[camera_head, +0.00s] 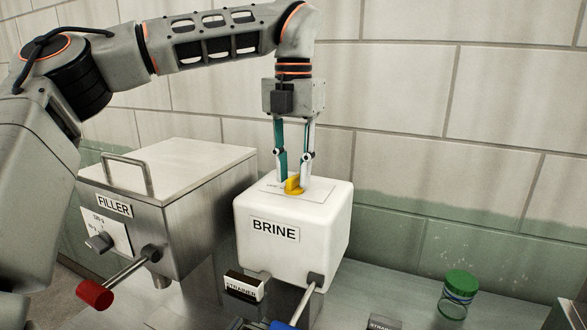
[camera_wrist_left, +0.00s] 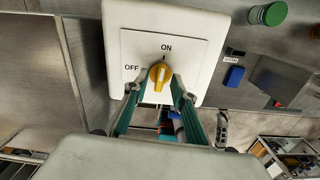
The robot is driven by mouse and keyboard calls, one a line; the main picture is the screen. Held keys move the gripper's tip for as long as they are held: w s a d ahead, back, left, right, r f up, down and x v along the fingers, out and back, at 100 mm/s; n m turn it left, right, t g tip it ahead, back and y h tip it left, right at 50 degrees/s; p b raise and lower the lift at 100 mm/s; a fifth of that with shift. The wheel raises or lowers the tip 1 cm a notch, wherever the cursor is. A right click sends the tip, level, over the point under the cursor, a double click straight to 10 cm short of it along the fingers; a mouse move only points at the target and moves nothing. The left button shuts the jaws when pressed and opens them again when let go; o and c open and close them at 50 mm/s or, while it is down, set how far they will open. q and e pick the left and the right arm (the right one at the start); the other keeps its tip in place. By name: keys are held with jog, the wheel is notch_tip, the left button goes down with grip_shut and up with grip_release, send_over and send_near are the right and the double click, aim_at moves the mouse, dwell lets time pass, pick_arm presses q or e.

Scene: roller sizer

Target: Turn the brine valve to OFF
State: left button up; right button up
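The brine valve is a yellow knob (camera_wrist_left: 160,74) on a white plate with ON above it and OFF to its upper left, in the left wrist view. Its upper end lies near the tick under ON. In the head view the knob (camera_head: 293,185) sits on top of the white BRINE box (camera_head: 322,220). My left gripper (camera_head: 293,178) points straight down over the box, with one finger on each side of the knob. In the left wrist view the fingers (camera_wrist_left: 158,82) look apart, with small gaps beside the knob.
The steel FILLER box (camera_head: 185,220) with a lid handle and a red-ended lever (camera_head: 95,293) stands to the left. A green-lidded jar (camera_head: 459,290) stands at right. A tiled wall is behind.

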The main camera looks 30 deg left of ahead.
pick_arm(q)
jog(key=shift+c, duration=0.4)
grip_shut()
